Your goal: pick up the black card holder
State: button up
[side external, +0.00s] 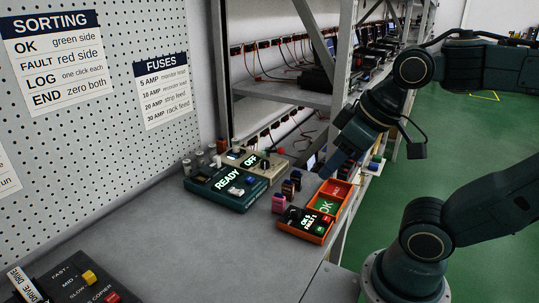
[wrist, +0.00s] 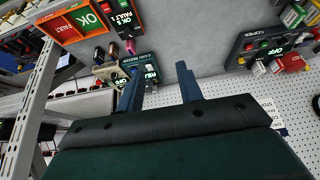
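Several small upright holders stand in a row between the green card reader (side external: 228,187) and the orange tray. The nearest is pink (side external: 279,203); behind it is a dark one (side external: 288,189), perhaps the black card holder, and another dark one (side external: 296,177). They are too small to tell their exact colours. In the wrist view the pink holder (wrist: 130,47) and a dark holder (wrist: 113,48) show near the upper left. My gripper (wrist: 160,70) has its two blue fingers apart with nothing between them. In the side view its end (side external: 328,172) is above and right of the row.
The orange tray (side external: 348,197) has red and green OK sections, with a black counter (side external: 298,217) in front. A beige box (side external: 265,166) reading OFF stands behind the reader. A dark control box (side external: 80,285) is at the near left. The grey bench (side external: 190,250) between is clear.

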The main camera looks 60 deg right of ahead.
jog(key=o, duration=0.5)
jog(key=m+g, duration=0.6)
jog(key=m, duration=1.1)
send_over(297, 174)
notch_tip(297, 174, down, 9)
jog(key=f, duration=0.8)
jog(key=shift+a, duration=0.2)
jog(key=shift+f, duration=0.5)
